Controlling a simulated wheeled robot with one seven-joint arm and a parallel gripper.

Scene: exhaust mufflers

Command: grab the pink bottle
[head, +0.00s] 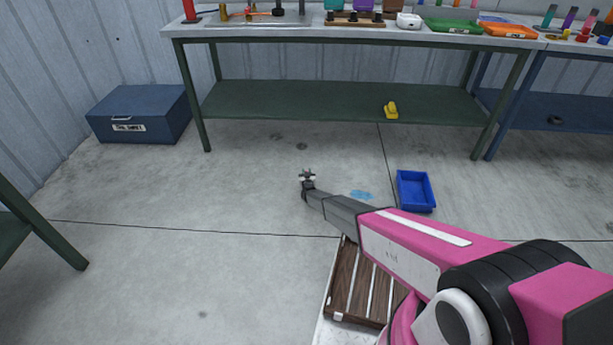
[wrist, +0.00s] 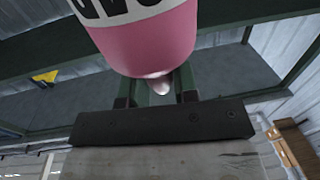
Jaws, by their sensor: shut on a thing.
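The pink bottle (wrist: 150,45) fills the top middle of the wrist view. It has a white band with black lettering, and its upper part is cut off by the frame edge. Its narrow pale tip lies between the two dark fingers of my gripper (wrist: 157,86), which is shut on it. In the head view my gripper (head: 307,175) is above the open concrete floor, in front of the long workbench. I cannot make out the bottle in the head view.
The workbench (head: 340,103) has a low green shelf with a yellow object (head: 391,110) on it. A blue bin (head: 415,190) stands on the floor to the right. A blue toolbox (head: 140,113) sits by the left wall.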

